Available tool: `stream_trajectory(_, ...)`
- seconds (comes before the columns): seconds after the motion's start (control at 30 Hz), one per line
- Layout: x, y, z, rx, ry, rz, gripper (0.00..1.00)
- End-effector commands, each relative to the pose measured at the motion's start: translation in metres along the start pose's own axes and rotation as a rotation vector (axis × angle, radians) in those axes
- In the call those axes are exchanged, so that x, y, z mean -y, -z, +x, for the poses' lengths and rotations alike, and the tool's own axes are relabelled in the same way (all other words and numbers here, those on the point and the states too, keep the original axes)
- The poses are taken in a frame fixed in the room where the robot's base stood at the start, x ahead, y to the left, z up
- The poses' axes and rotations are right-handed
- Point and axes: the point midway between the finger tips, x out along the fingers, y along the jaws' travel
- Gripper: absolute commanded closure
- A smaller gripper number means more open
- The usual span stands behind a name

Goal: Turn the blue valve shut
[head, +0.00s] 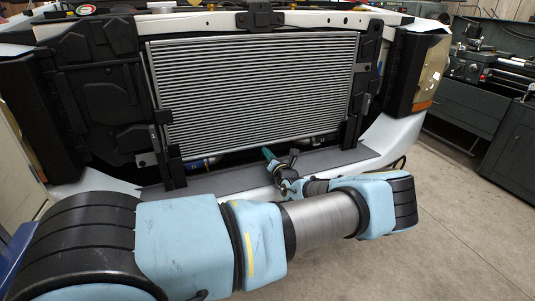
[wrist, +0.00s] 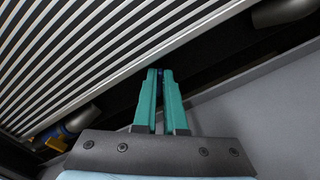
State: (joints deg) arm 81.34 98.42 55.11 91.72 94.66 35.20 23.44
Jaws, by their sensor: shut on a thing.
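My gripper (wrist: 160,73) has its two teal fingers close together, reaching under the lower edge of the radiator. It is shut on a small blue piece (wrist: 160,70) that just shows between the fingertips; I take it to be the blue valve, mostly hidden by the fingers and shadow. In the head view my gripper (head: 266,150) points up at the radiator's bottom edge, right of its middle. The valve cannot be made out there, and its turn position cannot be told.
The finned radiator (head: 255,90) hangs just above the fingers. A grey panel (head: 235,180) lies below them. A blue and yellow fitting (wrist: 80,121) sits at the left under the radiator; a dark cylinder (wrist: 282,12) is at upper right. Open floor (head: 465,215) lies to the right.

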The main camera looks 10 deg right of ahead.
Motion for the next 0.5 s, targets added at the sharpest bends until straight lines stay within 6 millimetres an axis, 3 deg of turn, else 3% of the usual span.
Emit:
stream_trajectory(0.23,0.0,0.0001,0.0001,0.001,0.0,-0.001,1.0)
stream_trajectory(0.27,0.0,0.0001,0.0001,0.001,0.0,-0.001,0.89)
stream_trajectory(0.5,0.0001,0.0,0.0,0.0,0.0,-0.001,0.62)
